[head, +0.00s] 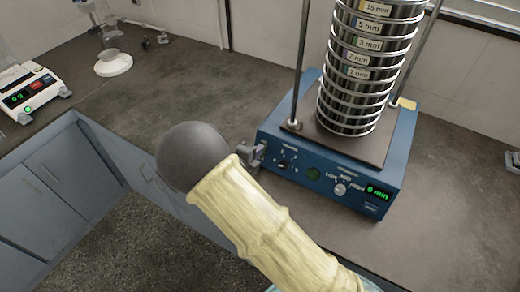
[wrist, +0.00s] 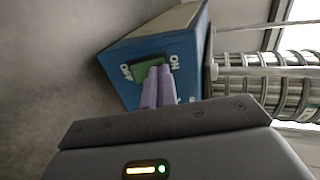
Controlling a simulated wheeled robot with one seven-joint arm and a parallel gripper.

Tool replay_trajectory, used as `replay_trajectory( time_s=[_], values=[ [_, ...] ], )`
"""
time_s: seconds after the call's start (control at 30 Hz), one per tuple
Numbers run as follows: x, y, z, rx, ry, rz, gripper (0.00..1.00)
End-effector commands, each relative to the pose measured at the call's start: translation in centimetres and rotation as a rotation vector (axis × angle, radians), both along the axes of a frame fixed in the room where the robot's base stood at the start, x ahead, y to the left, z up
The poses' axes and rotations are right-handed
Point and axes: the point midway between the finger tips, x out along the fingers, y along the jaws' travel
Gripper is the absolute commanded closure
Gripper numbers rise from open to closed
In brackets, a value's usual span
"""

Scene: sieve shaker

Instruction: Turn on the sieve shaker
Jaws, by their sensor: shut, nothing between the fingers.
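The sieve shaker has a blue base (head: 398,165) with a stack of round metal sieves (head: 366,58) on top. Its front panel shows a left dial (head: 287,162), a dark green round spot (head: 313,174), a second knob (head: 340,189) and a green display (head: 377,193) reading 0 min. In the wrist view, a green switch (wrist: 150,66) sits on a blue face between OFF and ON labels. My gripper (head: 259,149) is at the left end of the base. Its purple fingers (wrist: 158,86) are shut and empty, in front of the switch and partly hiding it; contact cannot be told.
A white balance (head: 32,90) with a lit display stands at the far left of the dark counter (head: 150,85). A white funnel-like piece (head: 113,63) stands at the back. Upright rods flank the sieves. Open counter lies left of the shaker.

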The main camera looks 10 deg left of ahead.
Motion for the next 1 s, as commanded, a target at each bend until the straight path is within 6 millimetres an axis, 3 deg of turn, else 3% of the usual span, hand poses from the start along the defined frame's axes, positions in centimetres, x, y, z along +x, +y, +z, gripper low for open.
replay_trajectory(
  time_s=[0.57, 1.0],
  values=[
    [0.0, 0.0, 1.6, 0.000, -0.001, 0.001, 1.00],
    [-0.1, 0.0, 1.6, 0.000, -0.001, 0.000, 1.00]
  ],
)
